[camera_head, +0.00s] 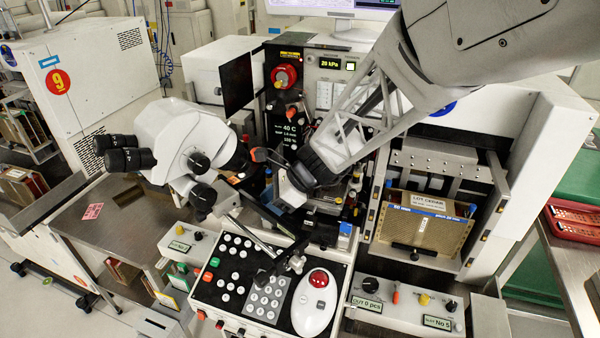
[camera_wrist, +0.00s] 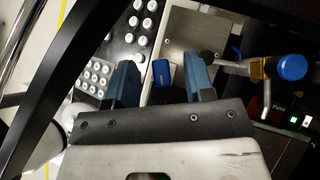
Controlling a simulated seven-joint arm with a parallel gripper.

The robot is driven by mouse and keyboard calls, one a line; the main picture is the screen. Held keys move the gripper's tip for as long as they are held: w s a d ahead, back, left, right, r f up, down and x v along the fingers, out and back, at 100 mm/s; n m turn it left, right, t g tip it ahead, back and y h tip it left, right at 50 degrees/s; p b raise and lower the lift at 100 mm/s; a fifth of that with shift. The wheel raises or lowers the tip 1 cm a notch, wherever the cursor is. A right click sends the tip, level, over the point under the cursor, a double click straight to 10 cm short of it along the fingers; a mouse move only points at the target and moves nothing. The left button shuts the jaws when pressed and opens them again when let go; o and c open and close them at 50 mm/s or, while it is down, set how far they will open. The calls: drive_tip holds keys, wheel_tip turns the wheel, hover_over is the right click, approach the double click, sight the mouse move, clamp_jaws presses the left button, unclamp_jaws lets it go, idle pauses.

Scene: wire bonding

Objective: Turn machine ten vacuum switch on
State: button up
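The machine (camera_head: 340,45) in the middle carries a display reading 20 kPa (camera_head: 330,64), with a small lit pale square (camera_head: 351,66) beside it. The labels there are too small to read, so I cannot tell for sure which part is the vacuum switch. My gripper is over the machine's work area in the head view, its fingertips hidden. In the wrist view my gripper (camera_wrist: 162,80) is open and empty, its two blue-grey fingers apart. A blue block (camera_wrist: 162,73) shows between and beyond them. Small green and white lights (camera_wrist: 300,121) show at the right.
A microscope (camera_head: 185,145) stands left of my gripper. The button panel (camera_head: 262,285) with a red-topped white mouse-like control (camera_head: 315,300) lies in front. A brown box (camera_head: 425,220) sits in the right bay. A blue knob (camera_wrist: 292,66) on a brass fitting stands right of my fingers.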

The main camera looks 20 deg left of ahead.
idle(0.3)
drive_tip(key=v, duration=0.7)
drive_tip(key=shift+d+r, duration=0.25)
drive_tip(key=shift+d, duration=0.05)
drive_tip(key=shift+w, duration=0.1)
drive_tip(key=shift+c, duration=0.7)
drive_tip(key=shift+f, duration=0.1)
